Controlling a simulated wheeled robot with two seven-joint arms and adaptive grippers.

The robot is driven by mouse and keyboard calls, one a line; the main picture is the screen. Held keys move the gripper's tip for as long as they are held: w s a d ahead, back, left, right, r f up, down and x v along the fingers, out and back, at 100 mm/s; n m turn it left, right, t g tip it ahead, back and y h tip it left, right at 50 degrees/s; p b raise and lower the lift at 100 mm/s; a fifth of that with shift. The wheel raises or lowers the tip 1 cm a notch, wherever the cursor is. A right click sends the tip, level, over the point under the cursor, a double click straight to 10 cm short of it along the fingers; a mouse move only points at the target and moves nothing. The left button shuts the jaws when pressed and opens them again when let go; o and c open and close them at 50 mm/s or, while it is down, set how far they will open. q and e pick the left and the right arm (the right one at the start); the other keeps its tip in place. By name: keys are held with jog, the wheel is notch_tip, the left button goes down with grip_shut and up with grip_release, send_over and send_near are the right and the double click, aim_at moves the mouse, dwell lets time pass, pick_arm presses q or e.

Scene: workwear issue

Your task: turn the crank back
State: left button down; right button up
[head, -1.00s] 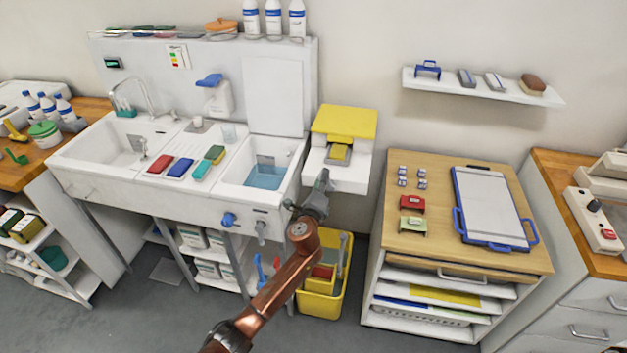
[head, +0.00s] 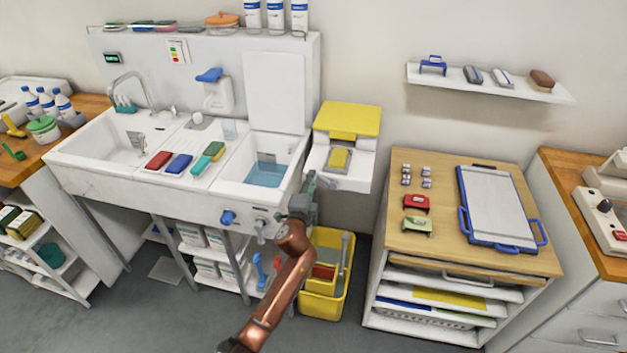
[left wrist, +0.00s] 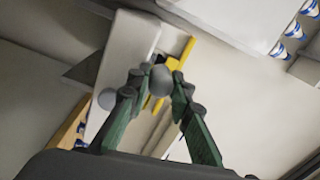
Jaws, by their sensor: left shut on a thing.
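The press (head: 338,172) with a yellow top (head: 347,119) stands on the wall side, right of the sink unit. A yellow pad (head: 338,160) lies on its white base, with a gap below the yellow part above. My left gripper (head: 310,178) is at the left side of the press. In the left wrist view my left gripper (left wrist: 158,88) is shut on a round grey knob (left wrist: 160,78), which I take as the crank's handle. The crank arm is mostly hidden in both views. My right gripper is out of view.
The sink unit (head: 180,190) with blue and grey valve knobs is close to the left. A yellow bucket (head: 320,300) stands on the floor below the press. A wooden-topped cabinet (head: 425,250) with a clipboard (head: 495,205) is to the right.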

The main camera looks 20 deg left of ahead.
pick_arm(q)
jog(key=shift+f, duration=0.15)
jog(key=c, duration=1.7)
grip_release()
jog(key=shift+c, duration=0.2)
jog(key=s+d, duration=0.2)
jog(key=s, duration=1)
